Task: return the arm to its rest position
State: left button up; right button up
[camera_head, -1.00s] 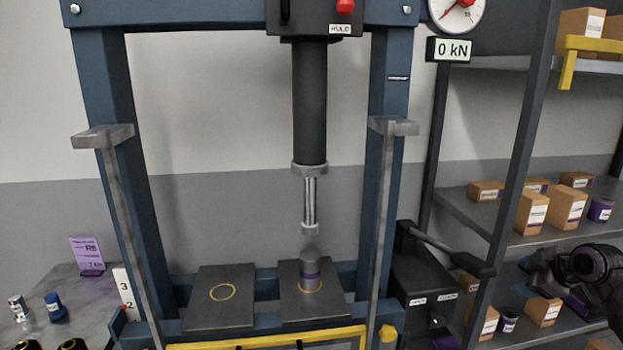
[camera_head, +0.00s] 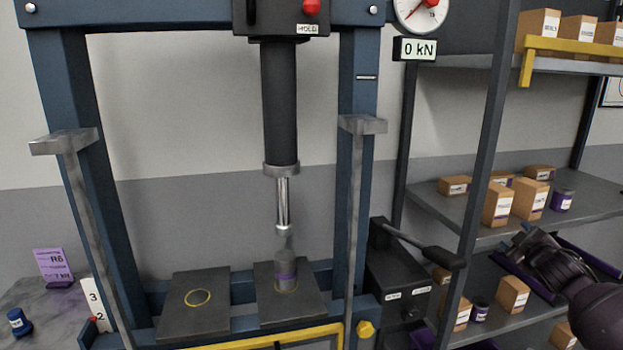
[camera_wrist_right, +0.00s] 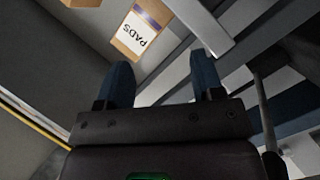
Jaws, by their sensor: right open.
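My right gripper (camera_head: 530,255) and its dark arm come in from the right edge in the head view, in front of the shelving and right of the press. In the right wrist view the right gripper (camera_wrist_right: 163,82) has its two blue fingers apart with nothing between them. A box labelled PADS (camera_wrist_right: 140,32) shows beyond the fingertips. My left gripper is in neither view.
A lever pump (camera_head: 398,275) stands between press and shelving. Boxes (camera_head: 498,203) sit on the shelf (camera_head: 425,200). The display (camera_head: 415,49) reads 0 kN.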

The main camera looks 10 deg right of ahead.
jog(key=s+a+f+g+y, duration=0.1)
jog(key=s+a+f, duration=0.35)
jog(key=f, duration=0.25)
jog(key=s+a+f+m+y, duration=0.1)
jog(key=s+a+f, duration=0.3)
jog(key=a+f, duration=0.25)
jog(key=s+a+f+g+y, duration=0.1)
jog(key=s+a+f, duration=0.3)
jog(key=f, duration=0.4)
jog(key=s+a+f+m+g, duration=0.1)
jog(key=s+a+f, duration=0.3)
jog(key=s+a, duration=0.5)
jog(key=s+a+f+m+g+y, duration=0.1)
jog(key=s+a+f+m, duration=0.2)
jog(key=s+a, duration=0.5)
jog(key=shift+s+a+f+m+y, duration=0.3)
jog(key=shift+s+a+f+m, duration=0.1)
jog(key=shift+s, duration=0.85)
